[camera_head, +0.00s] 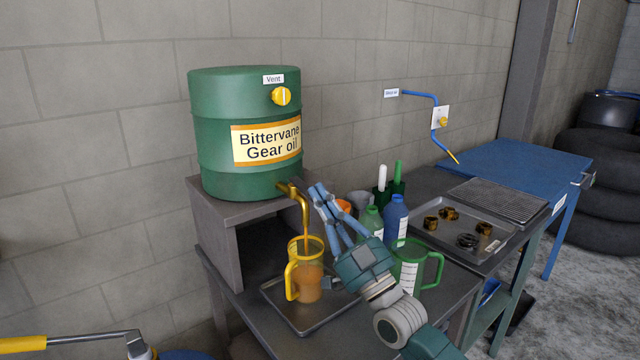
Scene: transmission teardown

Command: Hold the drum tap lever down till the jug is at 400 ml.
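Amber oil runs from the spout into the jug (308,282), a clear jug with a yellow rim and handle, upright on a tray below. Oil fills roughly its lower half or more; its scale is too small to read. My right gripper (317,190) is beside the tap, its fingertips close together and nothing visible between them. The tap lever is not clearly visible, so I cannot tell contact. My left gripper is out of view.
The tray (318,323) sits on a dark bench. A green-handled jug (410,262), a blue bottle (396,218) and a green bottle (371,222) crowd around my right gripper. A parts tray (460,258) lies to the right. A yellow-handled bar (25,343) crosses the lower left.

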